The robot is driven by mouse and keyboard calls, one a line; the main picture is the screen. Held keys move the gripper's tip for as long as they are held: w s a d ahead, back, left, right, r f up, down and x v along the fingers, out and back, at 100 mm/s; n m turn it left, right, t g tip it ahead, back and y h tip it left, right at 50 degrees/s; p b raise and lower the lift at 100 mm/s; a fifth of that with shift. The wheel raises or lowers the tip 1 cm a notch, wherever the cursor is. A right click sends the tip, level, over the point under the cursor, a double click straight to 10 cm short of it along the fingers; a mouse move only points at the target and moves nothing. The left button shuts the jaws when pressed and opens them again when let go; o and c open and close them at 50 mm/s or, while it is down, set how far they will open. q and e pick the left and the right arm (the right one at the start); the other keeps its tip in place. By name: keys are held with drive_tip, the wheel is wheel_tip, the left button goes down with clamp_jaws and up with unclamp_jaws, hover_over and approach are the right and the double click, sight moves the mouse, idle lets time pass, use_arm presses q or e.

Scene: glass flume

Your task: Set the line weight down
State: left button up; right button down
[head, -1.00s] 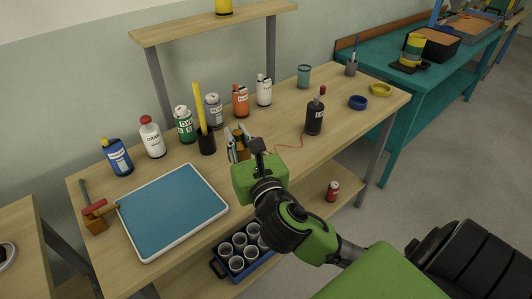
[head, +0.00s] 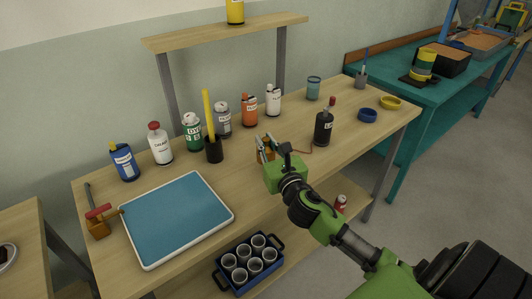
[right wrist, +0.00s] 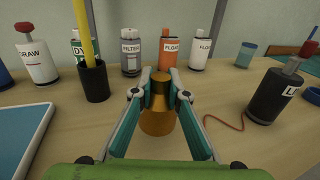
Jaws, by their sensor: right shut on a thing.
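The line weight is a brass-brown cylinder (right wrist: 157,118), wider at the bottom and narrower on top, upright in the right wrist view. My right gripper (right wrist: 157,100) is shut on it, one teal finger on each side. In the head view my right gripper (head: 268,143) is over the front middle of the wooden workbench, and the weight (head: 264,156) is partly hidden by the fingers. I cannot tell whether its base touches the bench. A thin red line (right wrist: 225,122) lies on the bench to its right. My left gripper is not in view.
A dark bottle (head: 324,128) stands to the right, and a black cup with a yellow stick (head: 214,150) to the left. Several labelled bottles line the back. A blue tray (head: 175,218) lies at the left front. Bare bench surrounds the weight.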

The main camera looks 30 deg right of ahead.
drive_tip(key=shift+f, duration=1.6)
drive_tip(key=shift+d, duration=0.1)
drive_tip(key=shift+f+b, duration=0.15)
drive_tip(key=shift+b, duration=0.2)
drive_tip(key=c, duration=2)
unclamp_jaws()
drive_tip(key=v, duration=1.2)
